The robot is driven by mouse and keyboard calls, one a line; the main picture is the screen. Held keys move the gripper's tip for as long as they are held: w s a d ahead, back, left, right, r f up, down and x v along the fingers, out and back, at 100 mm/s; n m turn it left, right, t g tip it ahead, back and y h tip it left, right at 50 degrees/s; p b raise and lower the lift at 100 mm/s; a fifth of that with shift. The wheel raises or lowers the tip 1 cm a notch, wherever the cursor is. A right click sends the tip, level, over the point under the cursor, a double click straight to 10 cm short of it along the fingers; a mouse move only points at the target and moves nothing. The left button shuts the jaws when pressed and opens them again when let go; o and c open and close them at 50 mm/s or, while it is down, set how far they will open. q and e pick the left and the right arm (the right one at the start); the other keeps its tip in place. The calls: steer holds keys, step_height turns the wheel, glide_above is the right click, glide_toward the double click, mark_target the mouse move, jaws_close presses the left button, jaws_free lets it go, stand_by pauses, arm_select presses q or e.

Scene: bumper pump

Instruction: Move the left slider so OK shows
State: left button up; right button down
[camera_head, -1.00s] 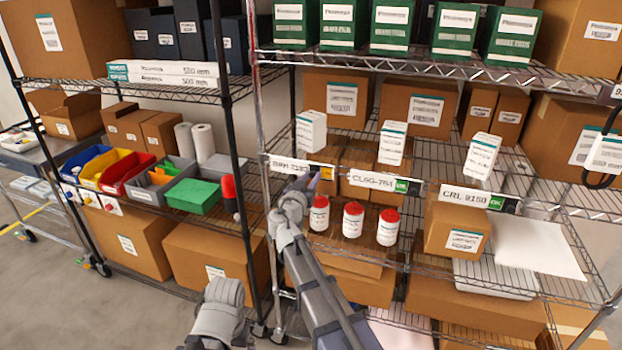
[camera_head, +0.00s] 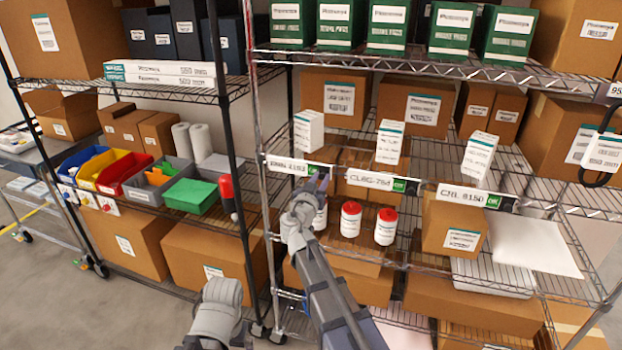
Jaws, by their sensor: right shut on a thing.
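The left label strip (camera_head: 287,165) runs along the shelf edge on the left of the right-hand rack. No yellow patch shows there, and I cannot read a word. The middle strip (camera_head: 369,179) and the right strip (camera_head: 461,194) each show a green patch at their right end. My left gripper is not in view.
Several red-capped white bottles, including one (camera_head: 351,219), stand just right of my right arm; another is partly behind it. A white box (camera_head: 308,131) stands above the left strip. A black rack post (camera_head: 226,130) rises to the left.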

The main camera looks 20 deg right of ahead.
steer(key=shift+s+d, duration=0.1)
steer(key=c, duration=0.7)
jaws_free()
steer(key=shift+o, duration=0.2)
steer(key=v, duration=0.8)
steer(key=shift+d, duration=0.1)
